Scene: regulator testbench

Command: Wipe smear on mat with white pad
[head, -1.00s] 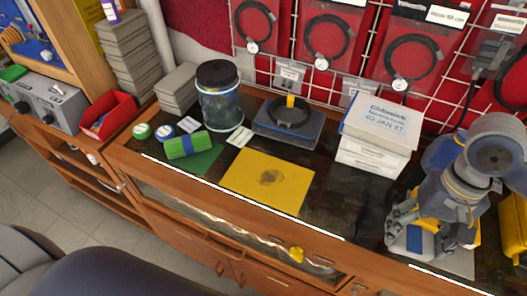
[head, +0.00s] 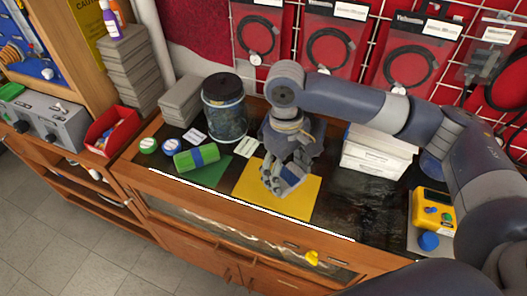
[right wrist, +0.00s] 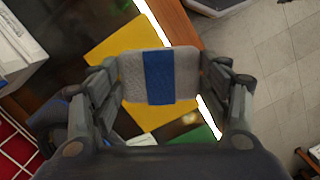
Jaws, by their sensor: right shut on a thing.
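The yellow mat (head: 305,201) lies flat on the dark bench top near its front edge; it also shows in the right wrist view (right wrist: 112,45). The white pad with a blue middle band (right wrist: 132,76) is held between the two fingers of my right gripper (right wrist: 160,80). In the head view my right gripper (head: 283,187) is over the middle of the mat, pointing down with the pad. I cannot tell whether the pad touches the mat. The dark smear is hidden behind the gripper and pad. My left gripper is not in view.
White boxes (head: 374,157) stand behind right, and a yellow meter (head: 433,207) at far right. Dark bench right of the mat is clear.

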